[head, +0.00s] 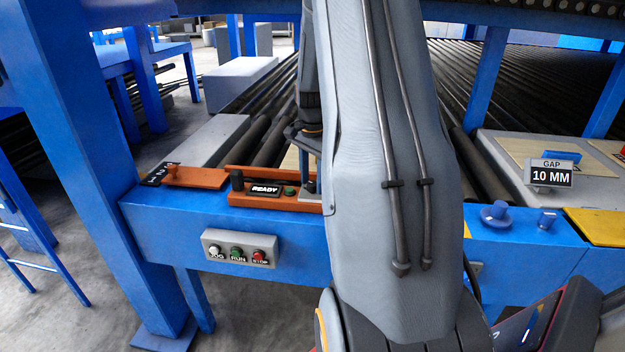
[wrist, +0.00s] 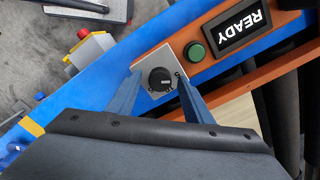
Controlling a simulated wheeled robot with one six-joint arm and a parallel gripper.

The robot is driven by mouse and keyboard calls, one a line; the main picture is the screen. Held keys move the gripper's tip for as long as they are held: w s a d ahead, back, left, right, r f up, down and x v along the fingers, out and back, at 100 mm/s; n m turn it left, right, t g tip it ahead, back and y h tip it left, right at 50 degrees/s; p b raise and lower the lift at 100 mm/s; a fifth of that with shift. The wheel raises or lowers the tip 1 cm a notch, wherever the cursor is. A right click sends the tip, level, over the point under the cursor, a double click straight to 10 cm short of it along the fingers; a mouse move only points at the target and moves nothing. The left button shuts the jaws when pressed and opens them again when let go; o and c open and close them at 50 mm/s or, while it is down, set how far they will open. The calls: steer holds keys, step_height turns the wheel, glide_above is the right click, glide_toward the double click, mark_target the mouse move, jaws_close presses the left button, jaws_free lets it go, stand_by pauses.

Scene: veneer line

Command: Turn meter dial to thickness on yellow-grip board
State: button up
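The meter dial, a black round knob (wrist: 160,79) with a small white mark, sits on a square grey plate (wrist: 148,62) at the end of the orange meter unit (wrist: 222,55). My gripper (wrist: 159,76) has its two blue fingers apart, one on each side of the dial; gaps show between fingers and knob. The meter's display (head: 265,189) reads READY. I cannot make out a yellow-grip board.
A green button (wrist: 195,51) is close to the dial. A pale board with a blue grip (head: 562,156) lies at right by a sign (head: 552,175) reading GAP 10 MM. A JOG, RUN, STOP panel (head: 240,249) is on the blue rail's front. My arm blocks the middle.

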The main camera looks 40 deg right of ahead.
mark_target(313, 183)
steer(key=shift+r, duration=0.1)
step_height(313, 183, up, 8)
steer(key=shift+f+b, duration=0.2)
steer(key=shift+b, duration=0.75)
